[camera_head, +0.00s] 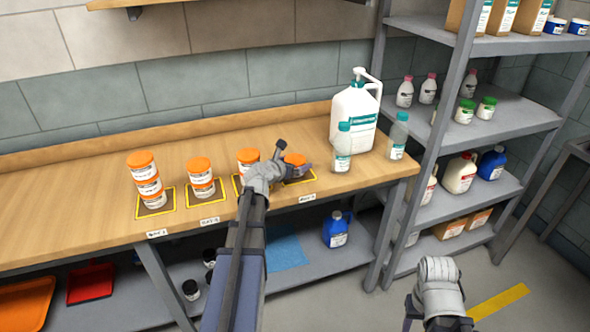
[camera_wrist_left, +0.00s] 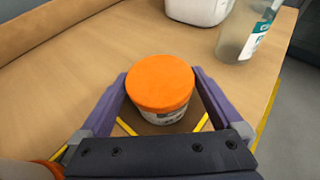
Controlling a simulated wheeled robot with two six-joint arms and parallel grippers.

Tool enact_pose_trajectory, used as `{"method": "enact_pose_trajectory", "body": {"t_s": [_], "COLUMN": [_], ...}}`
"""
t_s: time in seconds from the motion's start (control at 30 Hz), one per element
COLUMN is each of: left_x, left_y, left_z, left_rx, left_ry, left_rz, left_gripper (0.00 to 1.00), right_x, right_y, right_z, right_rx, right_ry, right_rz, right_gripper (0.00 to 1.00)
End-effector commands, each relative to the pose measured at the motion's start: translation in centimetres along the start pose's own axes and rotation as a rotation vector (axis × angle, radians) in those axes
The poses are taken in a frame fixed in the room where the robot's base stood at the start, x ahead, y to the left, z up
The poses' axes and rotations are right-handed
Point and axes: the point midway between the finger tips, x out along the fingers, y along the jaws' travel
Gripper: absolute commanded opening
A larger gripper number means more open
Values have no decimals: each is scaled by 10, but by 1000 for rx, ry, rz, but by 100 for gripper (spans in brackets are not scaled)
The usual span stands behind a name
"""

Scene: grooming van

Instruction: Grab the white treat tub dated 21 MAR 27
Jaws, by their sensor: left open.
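White tubs with orange lids stand on dark yellow-edged mats along the wooden bench. There is a stack of three (camera_head: 150,185) at the left, then a stack of two (camera_head: 202,182), then one partly hidden by my arm (camera_head: 248,156). The rightmost tub (camera_head: 295,159) is at my left gripper (camera_head: 294,157). In the left wrist view this tub (camera_wrist_left: 160,84) stands upright between the two open fingers. I cannot tell whether they touch it. Its date is not readable. My right gripper (camera_head: 440,290) is low at the right, its fingers unclear.
A large white pump jug (camera_head: 355,118) and two clear teal-capped bottles (camera_head: 342,150) (camera_head: 397,138) stand just right of the tub. A grey shelf rack (camera_head: 465,120) with bottles and boxes is further right. The bench front is clear at the left.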

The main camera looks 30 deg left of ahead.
Motion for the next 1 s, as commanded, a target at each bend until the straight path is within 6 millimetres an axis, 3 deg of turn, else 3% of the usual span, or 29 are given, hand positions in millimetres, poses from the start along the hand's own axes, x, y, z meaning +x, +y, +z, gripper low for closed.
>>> {"method": "enact_pose_trajectory", "body": {"t_s": [0.2,0.83,1.0], "left_x": [1,0,0], "left_y": [0,0,0], "left_z": [0,0,0], "left_rx": [-1,0,0], "left_ry": [0,0,0], "left_rz": [0,0,0], "left_gripper": [99,28,27], "right_x": [0,0,0], "right_y": [0,0,0], "right_z": [0,0,0], "right_rx": [0,0,0], "right_ry": [0,0,0], "right_rz": [0,0,0], "right_gripper": [50,50,50]}}
